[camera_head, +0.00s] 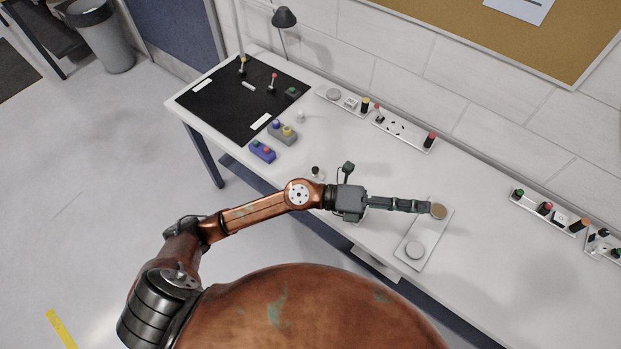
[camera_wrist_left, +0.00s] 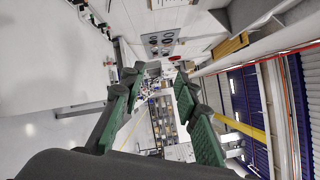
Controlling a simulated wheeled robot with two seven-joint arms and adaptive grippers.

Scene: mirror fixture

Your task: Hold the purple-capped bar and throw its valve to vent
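My left gripper (camera_head: 426,206) reaches from the left over the white table. Its fingers look edge-on there, and their tips overlap or nearly overlap a brown round knob (camera_head: 439,211) on a light plate (camera_head: 410,266); I cannot tell whether they touch. In the left wrist view the gripper (camera_wrist_left: 160,74) has its green-padded fingers apart with nothing between them. The plate also carries a pale round knob (camera_head: 415,250) at its near end. No purple cap shows clearly, so I cannot pick out the named bar or its valve. My right gripper is out of view.
Along the wall stand a strip with a red lever (camera_head: 396,130) and strips with coloured caps (camera_head: 546,208). A black mat (camera_head: 222,112) with small levers, a blue button box (camera_head: 262,151) and a grey one (camera_head: 281,132) are at left. The table between is mostly clear.

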